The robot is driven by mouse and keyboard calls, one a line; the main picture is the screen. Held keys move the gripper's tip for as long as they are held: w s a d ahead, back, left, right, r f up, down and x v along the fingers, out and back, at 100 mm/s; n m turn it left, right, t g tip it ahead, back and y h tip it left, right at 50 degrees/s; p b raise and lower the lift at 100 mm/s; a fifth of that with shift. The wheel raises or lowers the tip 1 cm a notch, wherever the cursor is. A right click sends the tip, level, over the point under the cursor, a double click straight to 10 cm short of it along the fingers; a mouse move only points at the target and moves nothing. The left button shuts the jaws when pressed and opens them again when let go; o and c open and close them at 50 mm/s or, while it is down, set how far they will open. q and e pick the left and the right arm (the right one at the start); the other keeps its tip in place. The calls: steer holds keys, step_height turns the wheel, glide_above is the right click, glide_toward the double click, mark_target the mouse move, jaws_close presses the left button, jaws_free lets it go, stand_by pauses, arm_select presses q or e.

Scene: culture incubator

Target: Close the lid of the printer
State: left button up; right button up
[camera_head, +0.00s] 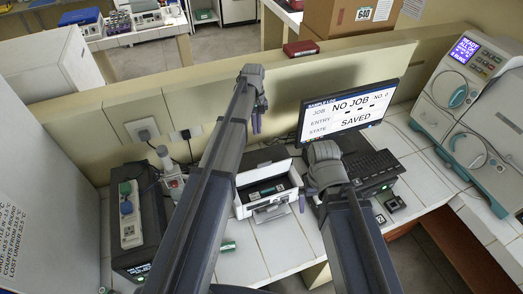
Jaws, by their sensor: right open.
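The printer (241,208) is a small white unit on the white tiled bench, between my two arms. Its front opening shows a dark interior with a green and white part.
A monitor (347,110) reading "NO JOB" and a black keyboard (372,166) stand right of the printer. A white machine (468,95) with round doors is at far right. A dark box with a power strip (130,214) stands left.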

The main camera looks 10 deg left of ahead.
arm_select(q)
steer(key=f+b, duration=0.6)
steer(key=f, duration=0.1)
steer(key=s+f+b, duration=0.1)
steer(key=f+b, duration=0.2)
steer(key=b, duration=0.1)
steer(key=shift+d+f, duration=0.15)
steer(key=shift+d, duration=0.15)
jaws_close()
steer(key=s+d, duration=0.2)
steer(key=s, duration=0.1)
steer(key=shift+s+d+f, duration=0.15)
steer(key=shift+b, duration=0.3)
